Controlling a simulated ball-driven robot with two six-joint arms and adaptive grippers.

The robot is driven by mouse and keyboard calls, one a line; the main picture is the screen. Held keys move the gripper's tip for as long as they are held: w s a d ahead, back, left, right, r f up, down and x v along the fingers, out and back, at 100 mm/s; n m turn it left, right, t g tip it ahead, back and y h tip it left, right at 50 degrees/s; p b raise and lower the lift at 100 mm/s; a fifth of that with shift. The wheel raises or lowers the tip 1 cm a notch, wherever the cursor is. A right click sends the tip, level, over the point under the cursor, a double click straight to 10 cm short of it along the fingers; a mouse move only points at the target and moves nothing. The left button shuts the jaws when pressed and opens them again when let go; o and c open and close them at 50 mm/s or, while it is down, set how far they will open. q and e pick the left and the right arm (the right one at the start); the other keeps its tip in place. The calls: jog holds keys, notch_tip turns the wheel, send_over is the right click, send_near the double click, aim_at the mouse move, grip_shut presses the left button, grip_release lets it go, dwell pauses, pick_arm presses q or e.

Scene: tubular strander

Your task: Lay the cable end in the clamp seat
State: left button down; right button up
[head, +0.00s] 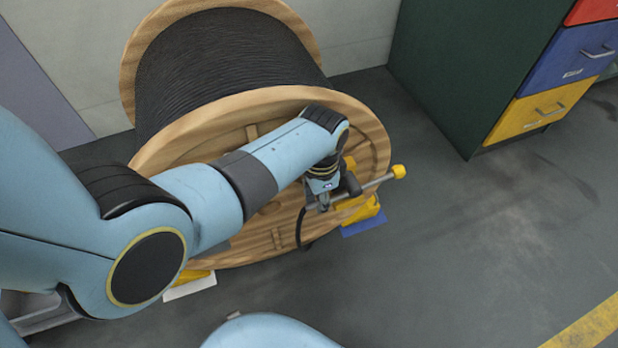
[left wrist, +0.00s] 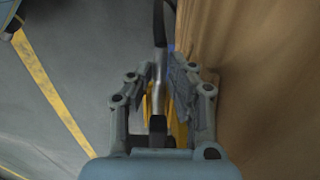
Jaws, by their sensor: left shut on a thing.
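My left gripper (head: 324,200) is in front of the flange of a large wooden reel, pointing down. In the left wrist view its two fingers (left wrist: 162,88) are on either side of the silver cable end (left wrist: 159,98); it is shut on this end. The black cable (left wrist: 158,22) runs on from it towards the top of that view. In the head view the cable (head: 300,228) hangs in a curve below the gripper, against the flange. I cannot make out a clamp seat for certain. My right gripper is not in view.
The wooden reel (head: 150,160) is wound with black cable (head: 225,65). A grey bar with a yellow knob (head: 399,171) sticks out beside the gripper. A yellow support (head: 366,212) stands by the reel. A green cabinet (head: 440,75) is at the back right. The floor on the right is clear.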

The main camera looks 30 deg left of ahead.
pick_arm(q)
jog(key=shift+w+d, duration=0.25)
jog(key=shift+w, duration=0.05)
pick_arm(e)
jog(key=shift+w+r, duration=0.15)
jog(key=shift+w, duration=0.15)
pick_arm(q)
jog(key=shift+f, duration=0.2)
jog(key=c, duration=1.1)
grip_release()
jog(key=shift+c, duration=0.2)
notch_tip(320, 180, up, 8)
jog(key=shift+f, duration=0.25)
